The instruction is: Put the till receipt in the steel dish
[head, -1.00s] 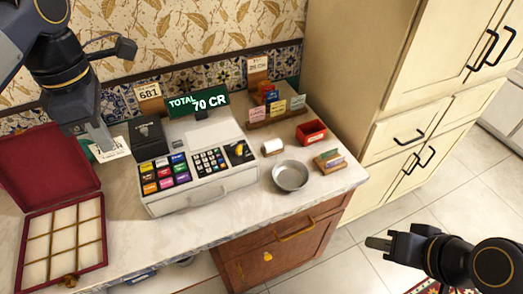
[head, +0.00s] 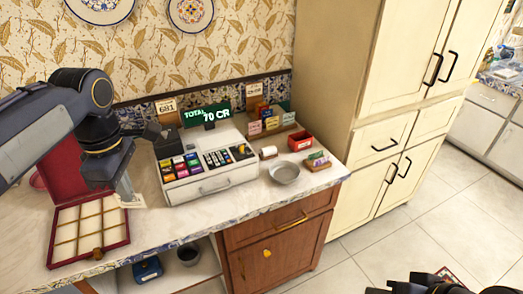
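The steel dish (head: 285,174) is a round, shallow grey bowl on the counter, right of the cash register; it looks empty. My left gripper (head: 127,192) points down at the counter's left part, by the right side of the red box. The till receipt (head: 135,201), a small white slip, is at its fingertips and appears pinched between them. The receipt is well left of the dish, in front of the black printer (head: 164,141). My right gripper (head: 385,291) shows only partly at the bottom right edge, away from the counter; its fingers are mostly cut off.
The cash register (head: 208,184) stands between the receipt and the dish. An open red box (head: 91,226) with compartments lies at the left. A paper roll (head: 268,153), a red tray (head: 300,141) and a small card holder (head: 318,161) stand around the dish. Counter in front of the register is clear.

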